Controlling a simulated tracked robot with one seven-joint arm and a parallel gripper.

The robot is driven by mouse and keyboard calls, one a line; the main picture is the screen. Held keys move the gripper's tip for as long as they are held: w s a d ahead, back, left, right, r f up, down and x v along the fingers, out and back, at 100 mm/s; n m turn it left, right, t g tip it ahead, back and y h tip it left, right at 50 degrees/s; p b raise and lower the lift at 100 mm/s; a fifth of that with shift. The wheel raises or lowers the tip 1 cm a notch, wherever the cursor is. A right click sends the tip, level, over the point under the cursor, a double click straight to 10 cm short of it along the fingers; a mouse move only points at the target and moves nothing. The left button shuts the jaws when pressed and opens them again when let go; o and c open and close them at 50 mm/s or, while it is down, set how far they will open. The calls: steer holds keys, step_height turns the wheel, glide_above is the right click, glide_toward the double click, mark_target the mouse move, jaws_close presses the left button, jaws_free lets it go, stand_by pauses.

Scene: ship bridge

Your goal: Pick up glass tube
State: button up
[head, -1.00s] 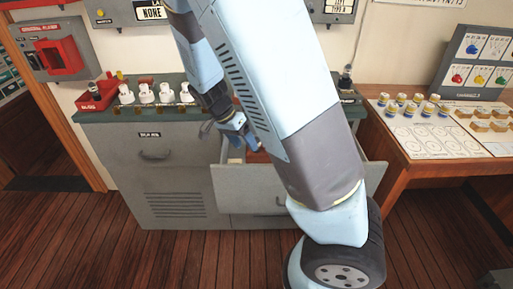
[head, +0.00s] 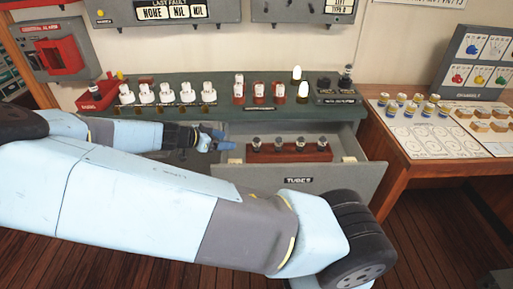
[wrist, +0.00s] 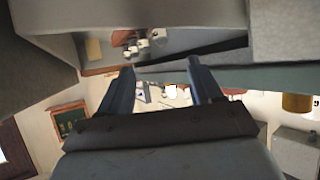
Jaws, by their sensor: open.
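Several small glass tubes (head: 279,143) with dark tops stand upright in a red-brown rack (head: 290,156). The rack is inside the open grey drawer (head: 330,178) labelled TUBES. My gripper (head: 220,138) is at the drawer's left end, left of the rack, with nothing seen between its fingers. In the wrist view my gripper (wrist: 162,75) has its two fingers spread apart, and no tube is between them. Small whitish shapes lie beyond the fingers there, too small to identify.
The green counter (head: 220,108) behind the drawer carries white fittings (head: 166,93), red-based tubes (head: 259,93) and two white bulbs (head: 297,74). A wooden table (head: 400,165) with bottles (head: 418,103) stands right. A red box (head: 90,95) sits at the counter's left.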

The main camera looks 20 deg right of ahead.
mark_target(257, 146)
steer(key=x, duration=1.3)
steer(key=shift+w+d+f, duration=0.1)
steer(key=shift+d+f, duration=0.05)
steer(key=shift+d, duration=0.1)
steer(key=c, duration=1.1)
